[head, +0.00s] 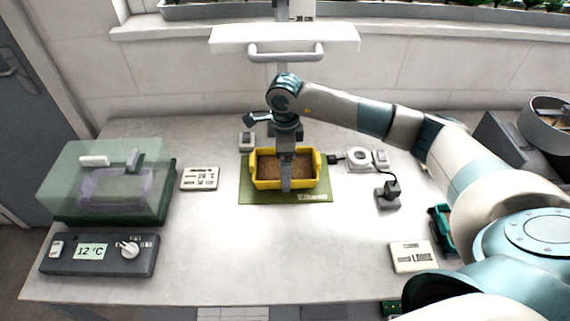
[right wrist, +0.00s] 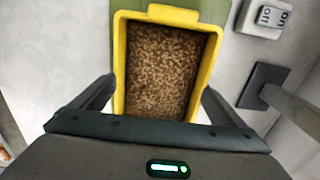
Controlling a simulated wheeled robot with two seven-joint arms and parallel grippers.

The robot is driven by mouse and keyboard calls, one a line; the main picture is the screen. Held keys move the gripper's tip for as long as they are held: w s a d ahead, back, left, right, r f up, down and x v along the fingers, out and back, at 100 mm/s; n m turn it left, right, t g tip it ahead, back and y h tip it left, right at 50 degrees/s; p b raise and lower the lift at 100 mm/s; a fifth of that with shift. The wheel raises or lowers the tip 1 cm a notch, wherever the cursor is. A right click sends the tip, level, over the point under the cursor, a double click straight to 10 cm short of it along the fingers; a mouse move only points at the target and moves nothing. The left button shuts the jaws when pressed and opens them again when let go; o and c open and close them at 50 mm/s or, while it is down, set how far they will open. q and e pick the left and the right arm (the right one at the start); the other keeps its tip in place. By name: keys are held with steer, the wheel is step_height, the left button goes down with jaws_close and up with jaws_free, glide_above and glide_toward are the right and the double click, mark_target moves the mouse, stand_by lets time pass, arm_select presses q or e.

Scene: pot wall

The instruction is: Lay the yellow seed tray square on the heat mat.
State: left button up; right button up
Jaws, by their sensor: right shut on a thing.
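The yellow seed tray (head: 256,181), filled with brown soil, is upright over the green heat mat (head: 262,197). Its long sides run roughly parallel to the mat's front edge. Mat shows in front and at the left; the tray's right end is near the mat's right edge. I cannot tell whether the tray touches the mat. My right gripper (head: 286,186) comes down over the tray's middle and is shut on it. In the right wrist view the tray (right wrist: 120,62) lies between the fingers, with green mat (right wrist: 212,12) beyond. My left gripper is out of view.
A lidded propagator (head: 110,185) and a thermostat box (head: 98,254) stand at the left. A small sign (head: 200,179) lies left of the mat. A white round device (head: 360,160) and a plug block (head: 388,196) are to the right. The front middle bench is clear.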

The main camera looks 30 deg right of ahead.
steer(key=shift+d+f+b, duration=0.15)
steer(key=shift+f+b, duration=0.2)
steer(key=shift+b, duration=0.05)
